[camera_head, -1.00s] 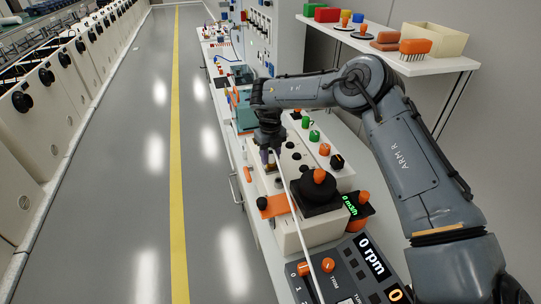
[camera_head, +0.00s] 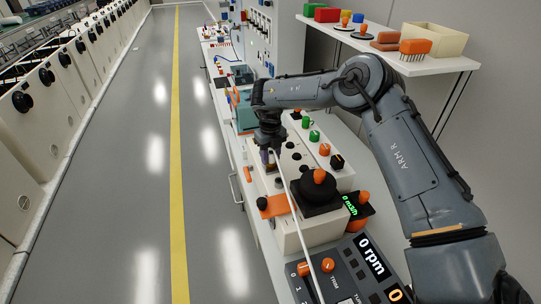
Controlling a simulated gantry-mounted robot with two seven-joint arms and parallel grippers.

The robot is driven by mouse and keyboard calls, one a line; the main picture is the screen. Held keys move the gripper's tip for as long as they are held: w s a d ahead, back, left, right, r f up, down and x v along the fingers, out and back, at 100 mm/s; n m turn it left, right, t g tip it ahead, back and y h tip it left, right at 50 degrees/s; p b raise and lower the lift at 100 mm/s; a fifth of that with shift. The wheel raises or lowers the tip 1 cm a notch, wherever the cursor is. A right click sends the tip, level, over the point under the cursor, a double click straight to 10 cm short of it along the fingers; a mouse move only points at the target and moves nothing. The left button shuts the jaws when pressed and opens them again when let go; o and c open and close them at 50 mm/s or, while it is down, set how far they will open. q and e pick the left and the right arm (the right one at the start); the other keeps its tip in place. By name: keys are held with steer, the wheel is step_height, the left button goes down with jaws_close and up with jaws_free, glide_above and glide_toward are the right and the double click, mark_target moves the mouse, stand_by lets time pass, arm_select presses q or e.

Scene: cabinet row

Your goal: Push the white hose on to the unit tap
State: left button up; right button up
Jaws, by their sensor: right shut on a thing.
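The white hose (camera_head: 299,223) runs from the bottom edge of the view, past the display panel and the beige unit, up to my right gripper. My right gripper (camera_head: 268,163) points down over the beige unit (camera_head: 290,237) and is shut on the hose near its upper end. The hose's tip and the unit tap are too small or hidden behind the gripper to make out, so I cannot tell whether they touch. My left gripper is not in view.
A black block with an orange knob (camera_head: 319,177) stands right of the hose. A panel reading 0 rpm (camera_head: 372,257) lies in front. A shelf (camera_head: 390,45) with coloured items is at upper right. The grey floor at left is clear.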

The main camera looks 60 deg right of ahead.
stand_by(0.3)
steer(key=shift+f+b, duration=0.35)
steer(key=shift+f, duration=0.2)
steer(key=o, duration=1.1)
steer(key=shift+c, duration=0.2)
steer(key=shift+r, duration=0.1)
step_height(320, 180, up, 9)
steer(key=shift+r+p, duration=0.15)
steer(key=shift+p, duration=0.85)
steer(key=shift+r, duration=0.65)
